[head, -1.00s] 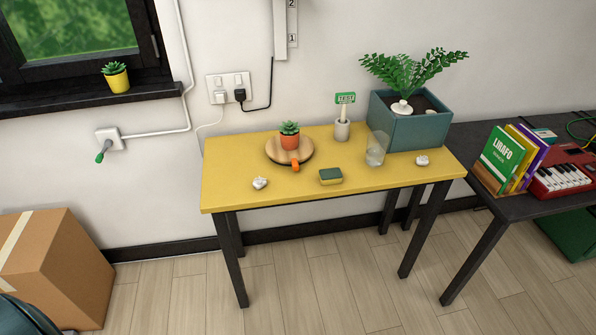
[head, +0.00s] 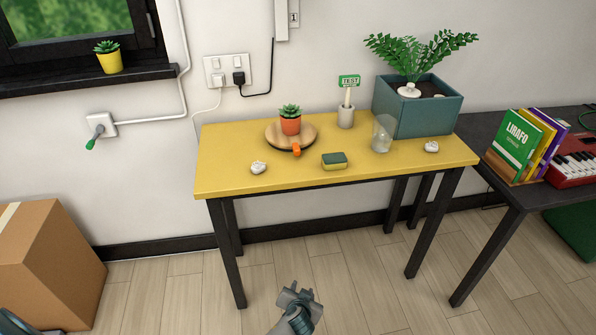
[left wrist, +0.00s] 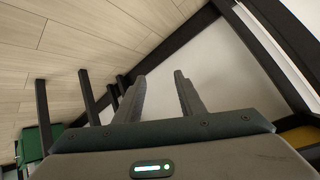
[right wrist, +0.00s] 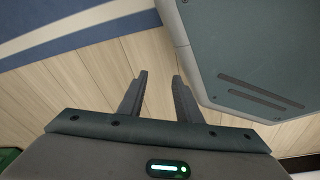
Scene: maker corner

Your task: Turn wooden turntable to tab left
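The round wooden turntable (head: 272,135) lies on the yellow table, left of its middle. An orange tab (head: 296,149) sits at its front edge, toward me and slightly right. A succulent in an orange pot (head: 290,124) stands on the turntable. In the right wrist view the right gripper's fingers (right wrist: 159,90) are also apart and empty, above the floor.
The yellow table (head: 225,182) also bears a green-yellow sponge (head: 334,162), a clear glass (head: 381,138), white stones (head: 258,168), a sign in a grey pot (head: 346,117) and a teal planter (head: 425,120). A cardboard box (head: 50,265) stands at left. Floor in front is clear.

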